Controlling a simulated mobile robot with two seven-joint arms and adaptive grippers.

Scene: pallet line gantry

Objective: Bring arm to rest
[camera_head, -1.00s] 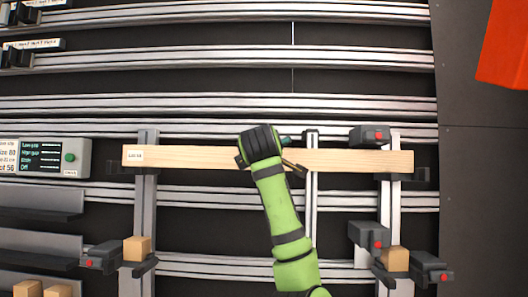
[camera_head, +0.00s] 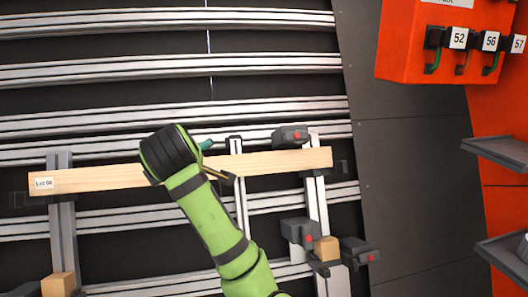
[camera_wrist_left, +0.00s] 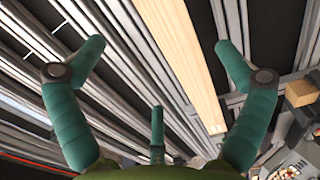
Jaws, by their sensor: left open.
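My left arm (camera_head: 210,215), green with a black wrist, reaches up from the bottom of the head view. Its gripper (camera_head: 212,160) is over the middle of a long pale wooden board (camera_head: 275,162) and is partly hidden by the wrist. In the left wrist view the teal fingers of the gripper (camera_wrist_left: 158,55) are spread wide and empty. The board (camera_wrist_left: 185,55) runs beyond them, between the two side fingers, and they do not hold it. The gap between fingers and board cannot be judged. My right gripper is not in view.
The board lies across upright rails with dark clamps (camera_head: 290,137) near it. Small wood blocks (camera_head: 327,248) sit at lower clamps. Parallel metal rails (camera_head: 170,62) fill the left. Dark floor (camera_head: 410,160) lies to the right. A red cabinet (camera_head: 400,45) has numbered hooks; grey shelves (camera_head: 500,152) stand below.

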